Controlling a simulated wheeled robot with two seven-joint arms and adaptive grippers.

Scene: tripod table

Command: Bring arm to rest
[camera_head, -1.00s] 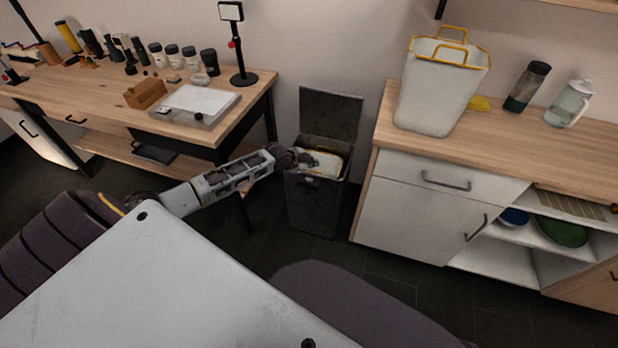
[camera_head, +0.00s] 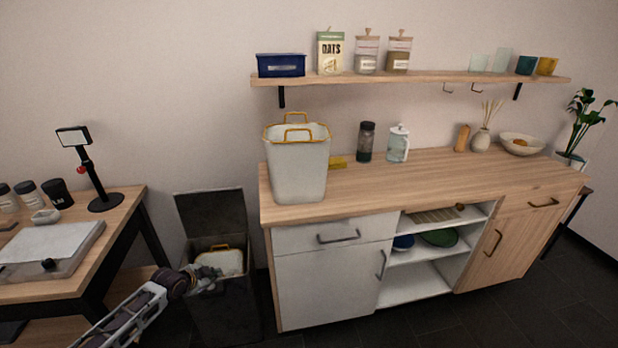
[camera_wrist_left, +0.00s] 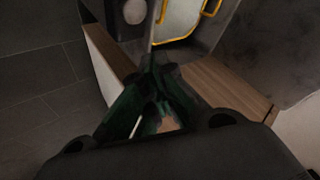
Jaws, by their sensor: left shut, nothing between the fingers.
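My left arm comes in from the lower left in the head view, and its gripper (camera_head: 207,279) is at the opening of the dark bin (camera_head: 228,318). In the wrist view the fingers of the left gripper (camera_wrist_left: 158,72) meet, with nothing seen between them. The bin's lid (camera_head: 211,216) stands open. A white container with a yellow handle (camera_head: 221,262) sits inside the bin, just past the gripper; it also shows at the top of the wrist view (camera_wrist_left: 178,18). I cannot tell whether the gripper touches it. My right gripper is not in view.
A worktable (camera_head: 118,217) stands left. Dark floor (camera_head: 545,290) is open at right.

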